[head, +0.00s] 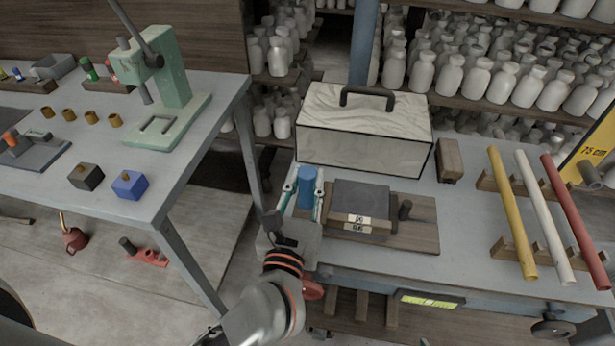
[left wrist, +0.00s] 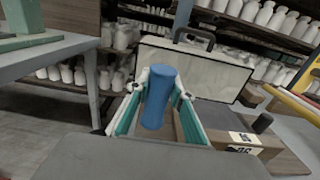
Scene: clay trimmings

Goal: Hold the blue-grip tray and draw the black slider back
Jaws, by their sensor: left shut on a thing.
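The tray is a brown wooden board (head: 428,236) on the right-hand workbench, with an upright blue grip (head: 307,187) at its left end. A dark grey slab (head: 361,195) with white labels on its front edge sits on it. A short black upright post (head: 405,209), apparently the slider's handle, stands right of the slab; it also shows in the left wrist view (left wrist: 262,123). My left gripper (head: 305,192) is shut on the blue grip, one finger on each side. In the left wrist view the blue grip (left wrist: 158,97) stands between the fingers. My right gripper is not seen.
A pale case (head: 365,135) with a dark handle stands right behind the tray. A wooden block (head: 450,160) and yellow, white and red rods (head: 512,215) on racks lie to the right. Another table (head: 190,195) stands at the left, across a gap.

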